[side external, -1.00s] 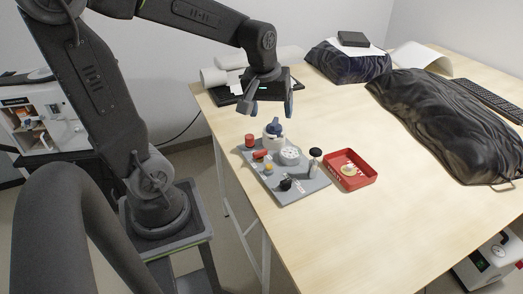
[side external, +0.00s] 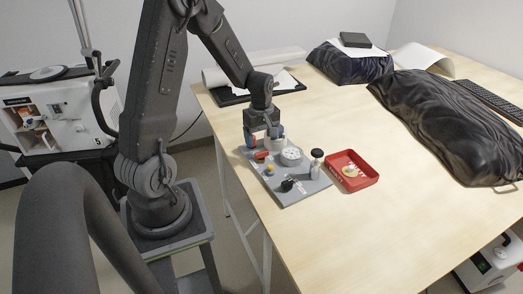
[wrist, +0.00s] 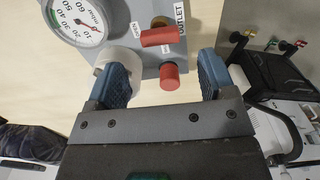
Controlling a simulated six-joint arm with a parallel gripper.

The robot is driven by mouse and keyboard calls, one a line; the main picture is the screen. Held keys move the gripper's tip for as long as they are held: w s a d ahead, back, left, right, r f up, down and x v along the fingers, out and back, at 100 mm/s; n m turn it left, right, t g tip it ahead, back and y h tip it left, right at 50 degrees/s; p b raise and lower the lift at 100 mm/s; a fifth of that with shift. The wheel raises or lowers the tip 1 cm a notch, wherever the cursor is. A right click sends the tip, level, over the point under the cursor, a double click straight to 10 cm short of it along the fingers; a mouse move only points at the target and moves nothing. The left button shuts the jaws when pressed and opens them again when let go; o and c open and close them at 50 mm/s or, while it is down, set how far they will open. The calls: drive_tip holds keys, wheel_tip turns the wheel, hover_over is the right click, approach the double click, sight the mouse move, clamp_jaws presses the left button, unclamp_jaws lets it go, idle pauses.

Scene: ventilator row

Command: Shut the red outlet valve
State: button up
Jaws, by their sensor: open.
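The red outlet valve's bar-shaped handle (wrist: 158,37) lies by a brass fitting and the words OUTLET and OPEN in the wrist view. It also shows on the grey board in the side view (side external: 261,155). A red round knob (wrist: 169,75) stands at the board's edge, nearer my gripper. My gripper (wrist: 164,68) is open, pointing down over this end of the board (side external: 304,190). Its blue fingers are on either side of the red knob in the wrist view, with the handle just beyond. I cannot tell whether they touch anything. In the side view my gripper (side external: 264,143) hides the knob.
A white cylinder (wrist: 124,58) is close beside my left finger in the wrist view. A round gauge (wrist: 85,22) sits next to it. The board also carries a black-topped post (side external: 317,163) and a black knob (side external: 287,185). A red tray (side external: 366,181) stands to the right.

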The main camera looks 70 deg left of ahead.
sight(261, 152)
drive_tip(key=shift+f, duration=2.75)
drive_tip(key=shift+c, duration=0.3)
drive_tip(key=c, duration=0.9)
